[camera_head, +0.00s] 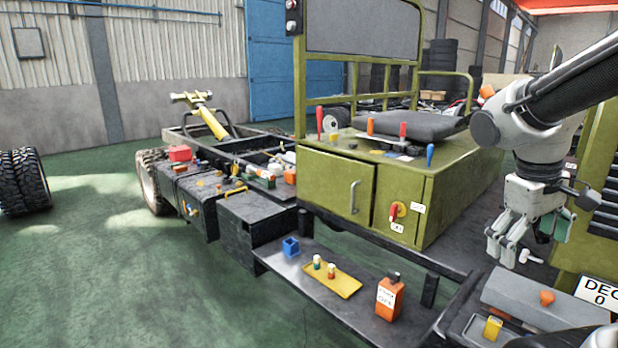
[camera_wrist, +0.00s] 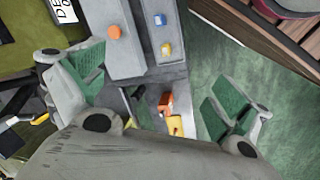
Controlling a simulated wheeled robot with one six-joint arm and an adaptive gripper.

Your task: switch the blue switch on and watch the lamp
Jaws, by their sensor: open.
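My gripper (camera_head: 522,243) hangs at the right of the head view, open and empty, above the grey boxes at the front right. In the wrist view its green-padded fingers (camera_wrist: 152,92) are spread wide. A small blue piece (camera_wrist: 160,19), possibly the blue switch, sits on a grey box beyond the fingers, beside a yellow piece (camera_wrist: 165,48). A separate blue-handled lever (camera_head: 430,155) stands on the olive cabinet, left of my gripper. Which is the blue switch I cannot tell. A signal unit (camera_head: 293,17) on the post may be the lamp; whether it is lit is unclear.
An orange knob (camera_head: 547,298) sits on the grey lid near a DEC sign (camera_head: 600,291). An orange bottle (camera_head: 389,298) and yellow tray (camera_head: 347,286) stand on the dark shelf. Red levers (camera_head: 403,131) stand on the cabinet (camera_head: 335,182).

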